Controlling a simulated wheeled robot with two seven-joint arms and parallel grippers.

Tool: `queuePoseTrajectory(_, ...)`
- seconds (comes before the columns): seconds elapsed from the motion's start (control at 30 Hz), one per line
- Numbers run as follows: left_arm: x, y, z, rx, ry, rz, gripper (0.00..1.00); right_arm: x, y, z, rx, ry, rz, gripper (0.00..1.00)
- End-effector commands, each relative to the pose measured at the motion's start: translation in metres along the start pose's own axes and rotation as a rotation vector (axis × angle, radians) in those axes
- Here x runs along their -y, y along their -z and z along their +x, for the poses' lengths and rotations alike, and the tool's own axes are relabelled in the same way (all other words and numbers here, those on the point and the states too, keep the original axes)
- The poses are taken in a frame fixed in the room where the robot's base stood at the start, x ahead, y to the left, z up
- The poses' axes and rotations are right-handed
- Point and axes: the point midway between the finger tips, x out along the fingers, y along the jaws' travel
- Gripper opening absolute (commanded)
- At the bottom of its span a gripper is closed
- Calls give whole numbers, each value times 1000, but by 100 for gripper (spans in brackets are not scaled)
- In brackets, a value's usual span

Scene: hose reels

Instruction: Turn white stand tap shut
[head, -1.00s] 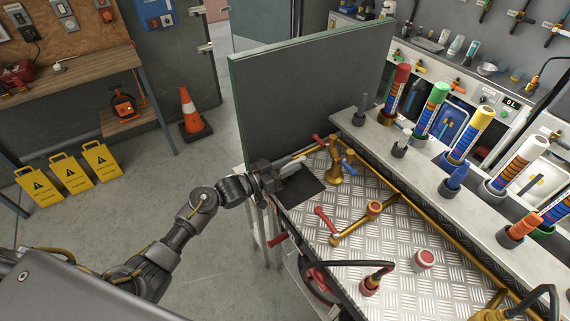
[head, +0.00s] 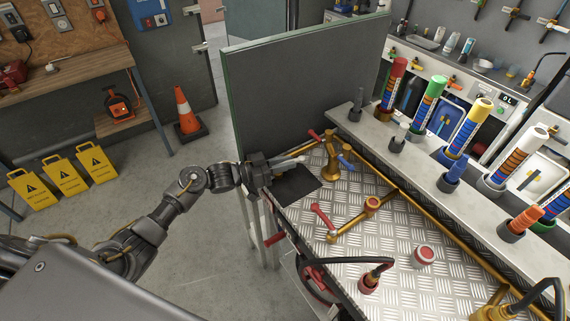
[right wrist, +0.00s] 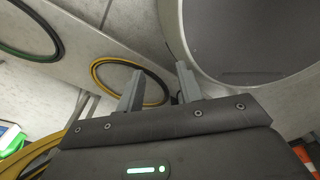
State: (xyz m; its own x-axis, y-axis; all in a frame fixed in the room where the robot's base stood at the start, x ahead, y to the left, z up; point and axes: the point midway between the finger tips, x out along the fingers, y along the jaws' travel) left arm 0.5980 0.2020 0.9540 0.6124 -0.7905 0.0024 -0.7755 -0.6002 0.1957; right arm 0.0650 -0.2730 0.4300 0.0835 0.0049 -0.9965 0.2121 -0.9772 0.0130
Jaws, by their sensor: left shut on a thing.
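The brass tap stand (head: 331,168) rises from the patterned metal worktop near the grey panel. My left gripper (head: 284,166) is just left of the stand, over a dark square on the worktop. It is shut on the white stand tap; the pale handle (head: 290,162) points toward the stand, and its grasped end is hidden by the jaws. My right gripper (right wrist: 160,72) shows in the right wrist view, with its two fingers apart and nothing between them.
A tall grey panel (head: 300,85) stands close behind my left gripper. A brass pipe with a red-capped valve (head: 372,203) and a red button (head: 424,255) are on the worktop. A shelf (head: 420,167) holds several coloured tubes. Yellow hose rings (right wrist: 130,85) hang near the right gripper.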

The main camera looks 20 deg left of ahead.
Motion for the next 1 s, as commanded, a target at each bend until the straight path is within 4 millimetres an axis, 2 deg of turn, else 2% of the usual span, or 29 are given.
queuePoseTrajectory(0.17, -2, -1, 1, 4, -3, -2, 0, -1, 8, -1, -12, -1, 0, 36)
queuePoseTrajectory(0.2, -2, -1, 2, 4, -3, -2, 21, -1, 8, -1, -12, -1, 0, 36)
queuePoseTrajectory(0.3, -1, -1, 2, 4, -2, -2, 34, -1, 8, -1, -12, -1, 0, 36)
queuePoseTrajectory(0.33, -1, -1, 2, 4, -2, -1, 35, -1, 8, -1, -12, -1, 0, 36)
queuePoseTrajectory(0.67, 0, -2, -3, 4, 1, -1, 35, -1, 5, 1, -8, -1, 0, 36)
queuePoseTrajectory(0.77, 0, -3, -16, 5, 1, 2, 35, -1, 5, 6, -8, -1, -1, 36)
queuePoseTrajectory(1.0, 0, -4, -64, 8, 1, 1, 35, -3, 3, 19, -7, -3, -2, 36)
